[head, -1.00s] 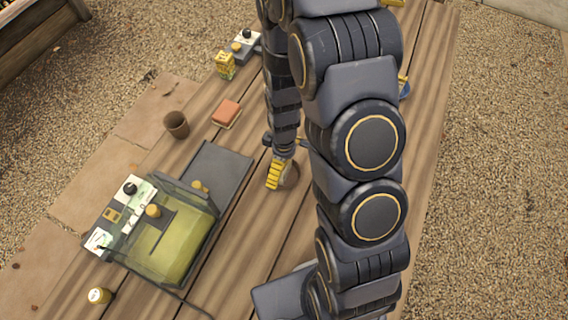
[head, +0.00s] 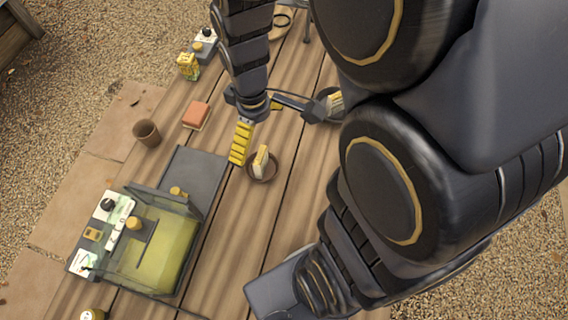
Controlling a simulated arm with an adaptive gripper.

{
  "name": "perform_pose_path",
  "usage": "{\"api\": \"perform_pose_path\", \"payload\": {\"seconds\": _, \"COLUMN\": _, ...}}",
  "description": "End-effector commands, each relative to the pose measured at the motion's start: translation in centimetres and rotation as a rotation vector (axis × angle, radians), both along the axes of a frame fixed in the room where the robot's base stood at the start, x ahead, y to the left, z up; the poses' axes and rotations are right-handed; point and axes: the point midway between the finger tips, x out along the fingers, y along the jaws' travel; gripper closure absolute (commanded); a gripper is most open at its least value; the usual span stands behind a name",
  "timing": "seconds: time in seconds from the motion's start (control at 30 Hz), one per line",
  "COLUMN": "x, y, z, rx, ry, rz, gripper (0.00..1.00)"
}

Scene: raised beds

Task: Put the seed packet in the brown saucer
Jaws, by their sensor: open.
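The seed packet (head: 261,157), a small cream and yellow piece, stands roughly upright in the brown saucer (head: 263,179) on the wooden table. The saucer is a small round dish, and the packet hides part of its inside. My gripper (head: 286,134) is open wide and empty. One finger with a yellow ribbed pad is just up and left of the saucer. The other finger reaches out to the upper right. Both fingers look apart from the packet.
A clear-walled case (head: 150,243) with an open grey flap stands left of the saucer. A brown pot (head: 147,134), an orange block (head: 196,115), a yellow patterned box (head: 188,67) and a switch box (head: 204,41) stand farther back.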

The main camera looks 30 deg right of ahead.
Motion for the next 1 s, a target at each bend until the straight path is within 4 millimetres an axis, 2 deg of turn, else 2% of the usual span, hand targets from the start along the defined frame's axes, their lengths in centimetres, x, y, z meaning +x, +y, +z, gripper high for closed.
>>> {"api": "perform_pose_path", "payload": {"seconds": 0.03, "x": -1.3, "y": 0.3, "z": 2.0, "rx": -0.005, "ry": -0.004, "rz": -0.064, "gripper": 0.00}}
{"api": "perform_pose_path", "payload": {"seconds": 0.2, "x": -7.3, "y": 1.2, "z": 6.6, "rx": -0.021, "ry": 0.048, "rz": -0.306, "gripper": 0.00}}
{"api": "perform_pose_path", "payload": {"seconds": 0.3, "x": -10.3, "y": 1.5, "z": 8.4, "rx": -0.033, "ry": 0.061, "rz": -0.420, "gripper": 0.00}}
{"api": "perform_pose_path", "payload": {"seconds": 0.43, "x": -12.9, "y": 1.6, "z": 9.7, "rx": -0.051, "ry": 0.078, "rz": -0.526, "gripper": 0.00}}
{"api": "perform_pose_path", "payload": {"seconds": 0.6, "x": -14.2, "y": 1.7, "z": 10.1, "rx": -0.057, "ry": 0.090, "rz": -0.575, "gripper": 0.00}}
{"api": "perform_pose_path", "payload": {"seconds": 1.0, "x": -14.2, "y": 1.8, "z": 10.1, "rx": -0.054, "ry": 0.096, "rz": -0.571, "gripper": 0.00}}
